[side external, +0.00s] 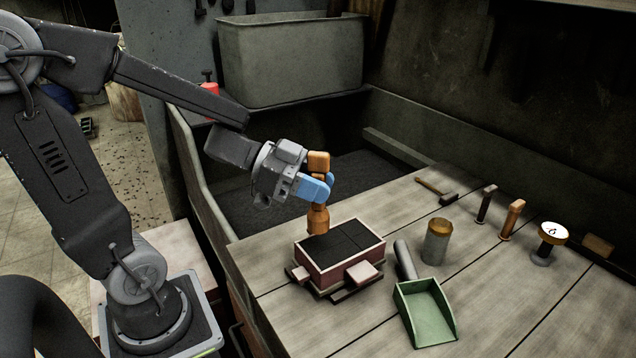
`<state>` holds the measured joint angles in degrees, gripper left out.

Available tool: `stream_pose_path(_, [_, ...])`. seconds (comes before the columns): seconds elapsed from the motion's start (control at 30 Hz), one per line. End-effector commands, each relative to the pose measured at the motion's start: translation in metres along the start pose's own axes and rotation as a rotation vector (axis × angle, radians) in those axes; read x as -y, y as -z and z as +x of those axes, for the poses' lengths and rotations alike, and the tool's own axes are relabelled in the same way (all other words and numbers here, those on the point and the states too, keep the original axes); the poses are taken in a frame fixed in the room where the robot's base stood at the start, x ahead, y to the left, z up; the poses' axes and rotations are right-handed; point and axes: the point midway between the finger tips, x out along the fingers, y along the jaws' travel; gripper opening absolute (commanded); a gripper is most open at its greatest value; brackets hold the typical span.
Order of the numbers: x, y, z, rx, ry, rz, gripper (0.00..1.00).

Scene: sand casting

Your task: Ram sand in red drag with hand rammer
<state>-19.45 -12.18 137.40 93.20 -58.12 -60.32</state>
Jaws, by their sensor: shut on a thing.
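The red drag (318,272) is a small box-shaped flask on the wooden bench, filled with dark sand (352,238) close to its rim. My gripper (318,187), with blue fingers, is shut on the orange-brown hand rammer (318,219). The rammer is held upright over the left back part of the drag. Its lower end is at or just above the sand; I cannot tell whether it touches. The fingers hide the middle of the rammer.
A green scoop (428,312) lies right of the drag, beside a brown-topped canister (437,242). A sand bin (300,185) lies behind.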

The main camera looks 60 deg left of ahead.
Motion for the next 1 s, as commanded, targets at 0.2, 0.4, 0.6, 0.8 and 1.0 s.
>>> stream_pose_path(0.2, [0.0, 0.0, 0.0, -0.001, 0.0, 0.001, 0.0])
stream_pose_path(0.4, [0.0, -0.01, 0.004, 0.0, -0.001, -0.003, 0.0])
stream_pose_path(0.6, [0.001, -0.022, 0.008, -0.001, 0.0, -0.002, 0.0])
stream_pose_path(0.8, [0.001, -0.035, 0.013, 0.0, -0.001, -0.004, 0.0])
stream_pose_path(1.0, [0.0, -0.042, 0.016, -0.002, -0.001, 0.001, 0.0])
